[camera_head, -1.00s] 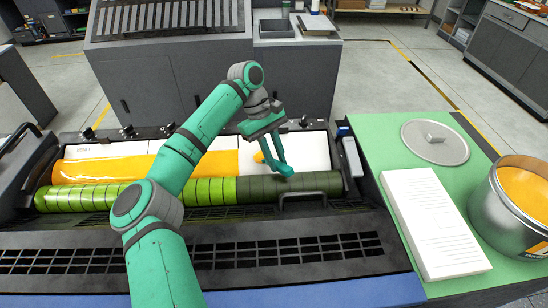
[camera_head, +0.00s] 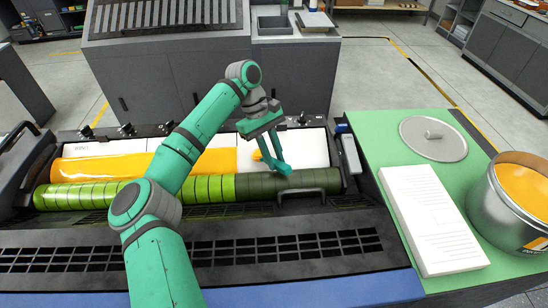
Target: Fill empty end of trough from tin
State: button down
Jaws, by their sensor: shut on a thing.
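The trough holds orange ink (camera_head: 120,169) along its left and middle part. Its right end (camera_head: 308,147) is white and bare. My gripper (camera_head: 270,164) is over that right end, just right of the ink's edge and behind the roller. It is shut on a mostly hidden thing, and a small orange patch (camera_head: 257,155) shows beside the fingers. I cannot tell whether the held thing touches the trough. The metal tin (camera_head: 488,199) stands open on the green bench at the far right, with orange ink (camera_head: 525,185) inside.
A roller (camera_head: 225,187), bright green at left and dark green at right, runs along the trough's front. A grey lid (camera_head: 433,138) and a white paper stack (camera_head: 432,220) lie on the green bench (camera_head: 375,135). A dark handle (camera_head: 308,190) stands before the roller's right end.

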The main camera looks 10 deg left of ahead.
aim_at(275, 161)
jog(key=shift+w+r, duration=0.1)
jog(key=shift+r, duration=1.9)
notch_tip(275, 161, up, 4)
jog(key=shift+d+r, duration=0.15)
jog(key=shift+r, duration=1.15)
notch_tip(275, 161, down, 9)
jog(key=shift+f, duration=0.8)
